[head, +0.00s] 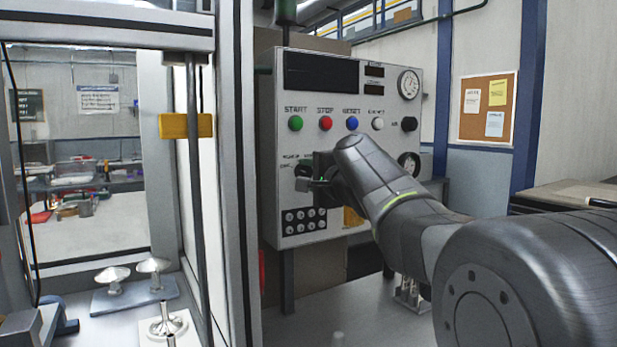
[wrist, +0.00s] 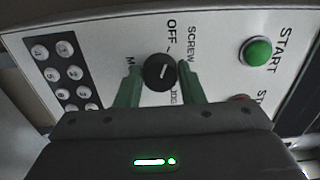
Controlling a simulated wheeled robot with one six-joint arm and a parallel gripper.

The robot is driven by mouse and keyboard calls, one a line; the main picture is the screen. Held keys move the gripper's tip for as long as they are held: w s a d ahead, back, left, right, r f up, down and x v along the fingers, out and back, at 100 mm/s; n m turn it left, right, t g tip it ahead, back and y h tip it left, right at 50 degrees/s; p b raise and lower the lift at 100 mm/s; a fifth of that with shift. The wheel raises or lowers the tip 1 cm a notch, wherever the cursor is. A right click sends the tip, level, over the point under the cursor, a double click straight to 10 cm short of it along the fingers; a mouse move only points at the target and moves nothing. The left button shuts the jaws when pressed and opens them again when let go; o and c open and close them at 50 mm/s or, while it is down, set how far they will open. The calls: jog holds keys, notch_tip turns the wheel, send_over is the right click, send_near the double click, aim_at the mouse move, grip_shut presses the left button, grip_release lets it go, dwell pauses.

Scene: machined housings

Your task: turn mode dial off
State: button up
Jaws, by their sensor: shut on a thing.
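The mode dial (wrist: 159,72) is a round black knob with a short white mark, on the pale panel in the wrist view. The word OFF stands above it there, SCREW to its upper right, and other labels are partly covered by the fingers. The white mark is slanted; I cannot tell exactly which label it points to. My gripper (wrist: 160,84) has one green finger on each side of the dial and is shut on it. In the head view my gripper (head: 312,184) is at the panel's lower left and hides most of the dial.
The control panel (head: 345,85) has a green START button (head: 296,123), a red button (head: 326,123), a blue button (head: 352,124) and gauges. A keypad (wrist: 65,75) is left of the dial. A machine frame (head: 231,150) stands close on the left.

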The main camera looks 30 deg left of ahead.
jog(key=o, duration=1)
jog(key=b+v, duration=0.2)
jog(key=v, duration=1.2)
jog(key=shift+a, duration=0.1)
jog(key=shift+a, duration=0.1)
jog(key=p+x, duration=0.2)
jog(key=x, duration=1.1)
jog(key=shift+w+a, duration=0.3)
jog(key=shift+d, duration=0.1)
